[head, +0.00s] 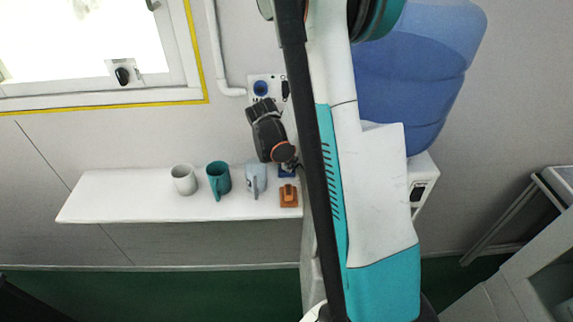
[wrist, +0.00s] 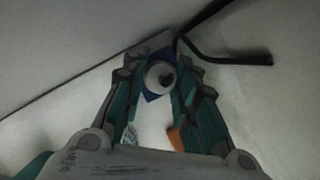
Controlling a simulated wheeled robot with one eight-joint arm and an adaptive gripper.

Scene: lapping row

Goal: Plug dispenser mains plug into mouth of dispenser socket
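A small blue block (wrist: 152,97) with a round white piece on it, likely the dispenser mains plug (wrist: 161,77), shows between my fingertips in the wrist view. In the head view the blue block (head: 287,172) is at the right end of the shelf, mostly hidden by my arm. My gripper (wrist: 161,68) is over it, with its teal fingers apart on either side of the white piece. I see no clear grip on it. A white wall plate with a round blue socket (head: 260,88) is above the shelf. A dark outlet beside it is partly covered by my arm.
The white shelf (head: 125,196) holds a white mug (head: 184,180), a teal mug (head: 218,179), a pale blue mug (head: 256,177) and an orange block (head: 289,196). A black cable (wrist: 225,58) runs near my fingertips. The shelf's left end is clear. A blue water bottle (head: 415,85) stands right.

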